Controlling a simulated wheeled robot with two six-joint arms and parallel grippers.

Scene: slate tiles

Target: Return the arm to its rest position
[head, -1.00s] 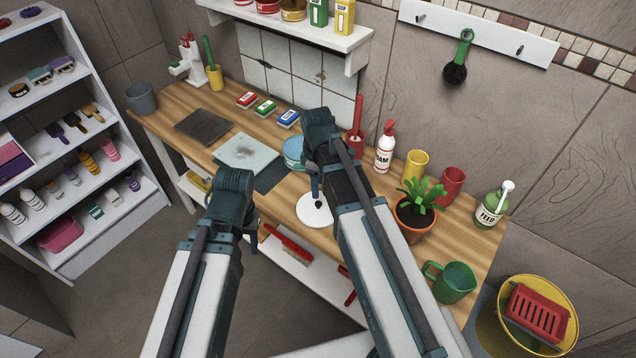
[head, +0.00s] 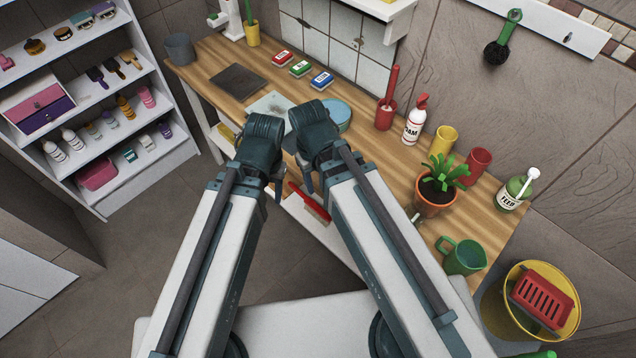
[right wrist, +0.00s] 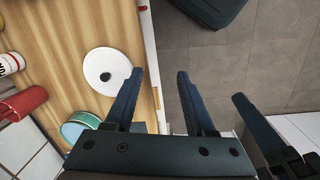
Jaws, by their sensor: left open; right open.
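My right arm's gripper (head: 308,184) hangs at the front edge of the wooden worktop in the head view, close beside my left gripper (head: 278,192). Both point downward, and the wrists hide most of their fingers in that view. In the right wrist view my right gripper (right wrist: 160,73) has its two dark fingers apart with nothing between them. A white round lid or dish with a dark knob (right wrist: 98,68) lies on the worktop beside its left finger, apart from it. In the head view the arms hide that white piece.
The worktop (head: 400,190) holds a red pot with a handle (head: 385,117), a spray bottle (head: 414,122), a potted plant (head: 437,190) and a green jug (head: 463,257). A blue round tin (head: 337,114) stands behind the grippers. A red brush (head: 308,200) lies below the worktop's edge.

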